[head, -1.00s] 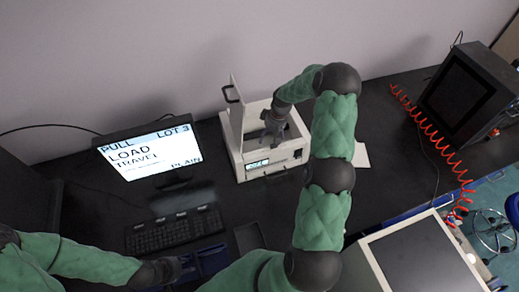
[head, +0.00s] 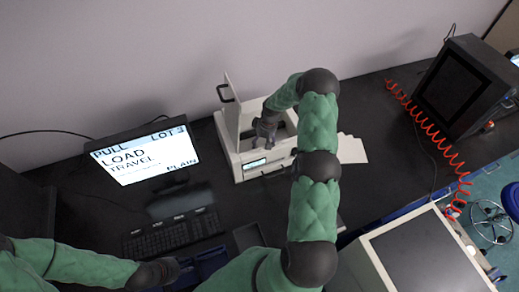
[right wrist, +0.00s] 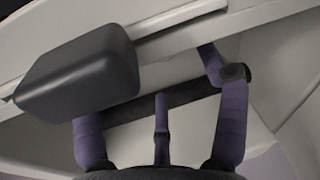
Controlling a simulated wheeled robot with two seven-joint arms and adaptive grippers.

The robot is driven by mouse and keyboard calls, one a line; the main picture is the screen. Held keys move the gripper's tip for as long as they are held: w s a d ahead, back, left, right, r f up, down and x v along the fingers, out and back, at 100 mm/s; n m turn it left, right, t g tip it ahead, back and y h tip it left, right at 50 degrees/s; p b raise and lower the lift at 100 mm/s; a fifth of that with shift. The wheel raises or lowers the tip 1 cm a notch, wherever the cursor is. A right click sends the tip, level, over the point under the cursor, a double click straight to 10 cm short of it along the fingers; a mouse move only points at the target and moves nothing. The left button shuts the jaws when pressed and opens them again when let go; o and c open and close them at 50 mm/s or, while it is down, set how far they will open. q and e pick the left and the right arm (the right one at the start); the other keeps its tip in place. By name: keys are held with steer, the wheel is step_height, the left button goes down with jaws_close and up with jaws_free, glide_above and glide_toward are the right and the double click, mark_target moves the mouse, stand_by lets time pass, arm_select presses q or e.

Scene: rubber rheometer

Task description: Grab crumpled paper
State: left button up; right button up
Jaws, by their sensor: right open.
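I cannot make out crumpled paper in either view. White sheets (head: 351,150) lie on the dark bench just right of the white instrument (head: 237,160), partly behind my right arm. My right gripper (head: 265,131) is down at the instrument's open top, beside its raised lid. In the right wrist view my right gripper (right wrist: 160,108) has its purple fingers spread apart with nothing between them. A dark grey block (right wrist: 82,68) in that view overlaps the left finger. My left gripper (head: 166,272) is low at the left, by a blue tray (head: 212,258); its fingers are unclear.
A monitor (head: 145,155) and keyboard (head: 172,235) stand left of the instrument. A black cabinet (head: 462,85) and coiled red hose (head: 432,132) are at the right. A pale-framed box (head: 420,258) is at the front right. A small dark tray (head: 248,237) sits near front centre.

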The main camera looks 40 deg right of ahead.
steer(key=shift+w+a+f, duration=0.1)
steer(key=shift+a+f, duration=0.15)
steer(key=shift+f, duration=0.65)
steer(key=shift+w+a+f, duration=0.1)
steer(key=shift+a+f, duration=0.15)
steer(key=shift+f, duration=0.65)
steer(key=c, duration=1)
